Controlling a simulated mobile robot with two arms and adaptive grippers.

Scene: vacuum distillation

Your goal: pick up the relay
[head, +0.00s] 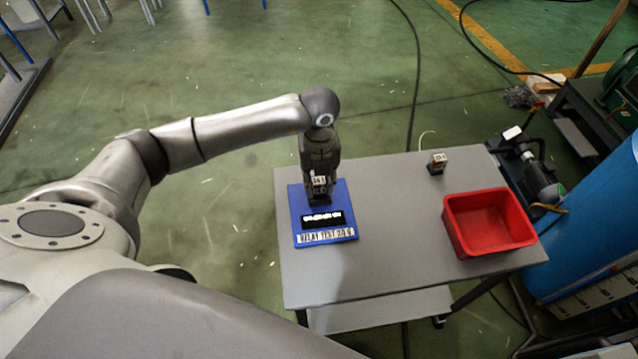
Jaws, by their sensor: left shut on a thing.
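A small relay (319,182) with a white label and dark markings is at the back part of the blue relay test board (326,238). My left gripper (319,190) points down over the board and is shut on this relay. The fingertips are small and dark here, and I cannot tell whether the relay touches the board. A second small relay-like block (437,162) with a pale label stands near the back right of the grey table. My right gripper is not in view.
The board lies on the left of the grey table (385,230). An empty red bin (489,223) stands at the right. The table between board and bin is clear. A blue cylinder (590,235) and dark equipment stand beyond the right edge.

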